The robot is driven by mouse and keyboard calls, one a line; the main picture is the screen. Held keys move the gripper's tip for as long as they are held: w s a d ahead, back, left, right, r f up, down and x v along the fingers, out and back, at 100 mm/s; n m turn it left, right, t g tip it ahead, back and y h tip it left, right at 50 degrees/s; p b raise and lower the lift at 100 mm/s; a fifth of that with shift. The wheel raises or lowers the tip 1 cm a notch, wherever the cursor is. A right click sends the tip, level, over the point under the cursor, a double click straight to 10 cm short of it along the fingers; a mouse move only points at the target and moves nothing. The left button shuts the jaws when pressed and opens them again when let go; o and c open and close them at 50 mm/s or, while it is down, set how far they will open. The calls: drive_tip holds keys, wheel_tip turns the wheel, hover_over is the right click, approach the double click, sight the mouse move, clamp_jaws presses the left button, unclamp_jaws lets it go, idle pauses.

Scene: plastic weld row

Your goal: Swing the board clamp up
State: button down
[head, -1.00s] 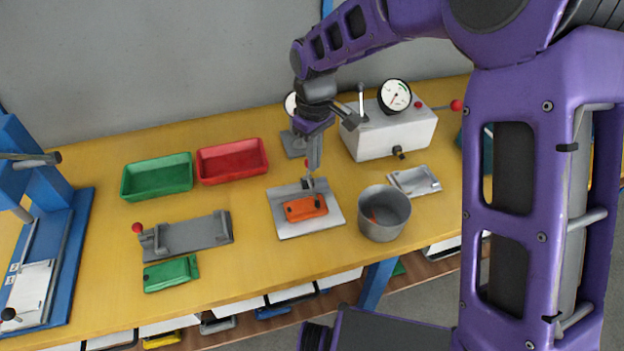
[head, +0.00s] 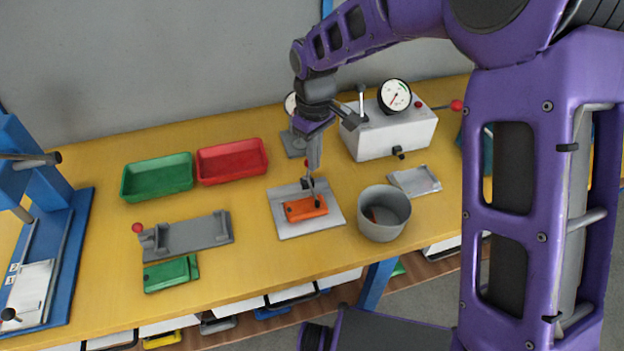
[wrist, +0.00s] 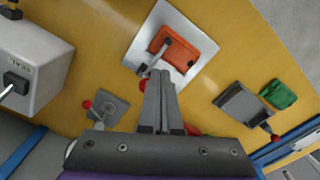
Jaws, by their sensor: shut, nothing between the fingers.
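An orange board (head: 305,208) lies on a pale metal plate (head: 286,228) on the yellow bench. In the wrist view the clamp's grey arm (wrist: 157,55) lies across the orange board (wrist: 186,50), its dark tip over the board. The clamp looks down. A red knob (wrist: 143,86) shows beside my fingers at the clamp's base end. My gripper (head: 314,170) is shut and empty, pointing down just behind and above the clamp; its fingertips (wrist: 161,73) partly hide the clamp's base. I cannot tell whether they touch it.
A grey pot (head: 384,228) stands right of the plate. A white box with a gauge (head: 388,135) is behind it. Green (head: 157,177) and red (head: 232,161) trays sit back left. A grey fixture (head: 190,236) and a green part (head: 170,275) are left. Bare bench lies between.

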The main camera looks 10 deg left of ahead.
sight(314, 193)
drive_tip(key=shift+f, duration=0.15)
drive_tip(key=shift+f+b, duration=1.1)
drive_tip(key=shift+f, duration=0.65)
